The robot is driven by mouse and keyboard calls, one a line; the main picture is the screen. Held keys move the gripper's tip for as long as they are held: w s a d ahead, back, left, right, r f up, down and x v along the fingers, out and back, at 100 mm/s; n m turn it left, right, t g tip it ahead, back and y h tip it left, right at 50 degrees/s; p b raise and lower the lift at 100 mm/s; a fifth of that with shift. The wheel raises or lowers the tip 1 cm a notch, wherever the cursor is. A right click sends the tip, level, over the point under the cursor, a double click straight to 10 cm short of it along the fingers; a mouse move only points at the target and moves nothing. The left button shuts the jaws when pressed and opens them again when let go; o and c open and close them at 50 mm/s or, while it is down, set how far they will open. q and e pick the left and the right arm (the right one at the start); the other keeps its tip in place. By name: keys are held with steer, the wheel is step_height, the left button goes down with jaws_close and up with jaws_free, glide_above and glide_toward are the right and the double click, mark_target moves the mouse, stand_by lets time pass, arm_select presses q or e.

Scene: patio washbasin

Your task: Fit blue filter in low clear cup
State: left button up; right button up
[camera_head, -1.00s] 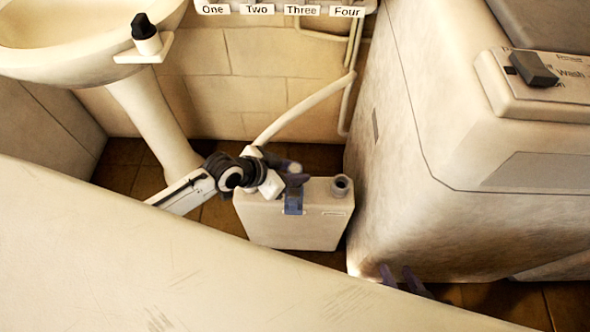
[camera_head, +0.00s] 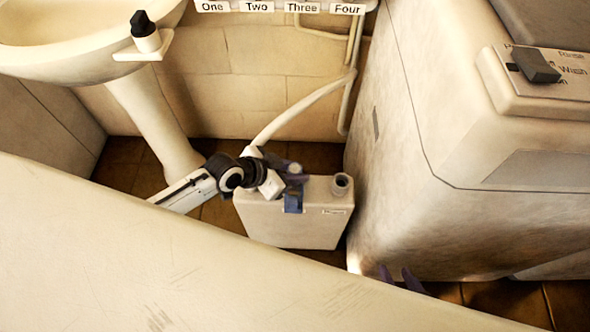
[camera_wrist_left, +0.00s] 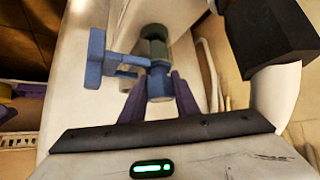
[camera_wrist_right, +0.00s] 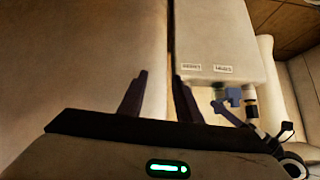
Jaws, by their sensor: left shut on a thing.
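My left gripper (camera_head: 294,177) is above the pale tank (camera_head: 290,229), its purple fingers shut on the blue filter (camera_head: 293,203). In the left wrist view the filter (camera_wrist_left: 159,84) has a round body between the fingertips and a bracket-like arm sticking out to the left. A grey-green round cup (camera_wrist_left: 154,43) with a dark opening stands just beyond it; I cannot tell whether they touch. In the head view a grey round opening (camera_head: 341,183) is at the tank's right end, apart from the filter. My right gripper (camera_wrist_right: 158,88) is open and empty.
A large pale machine (camera_head: 450,150) with a knob stands close to the tank's right. The washbasin (camera_head: 80,45) and its pedestal are at the left. A hose (camera_head: 305,105) runs behind the tank. A pale slanting surface (camera_head: 150,260) fills the foreground.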

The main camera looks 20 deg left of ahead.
arm_select(q)
steer(key=shift+f, duration=0.15)
steer(key=o, duration=0.8)
steer(key=shift+c, duration=0.2)
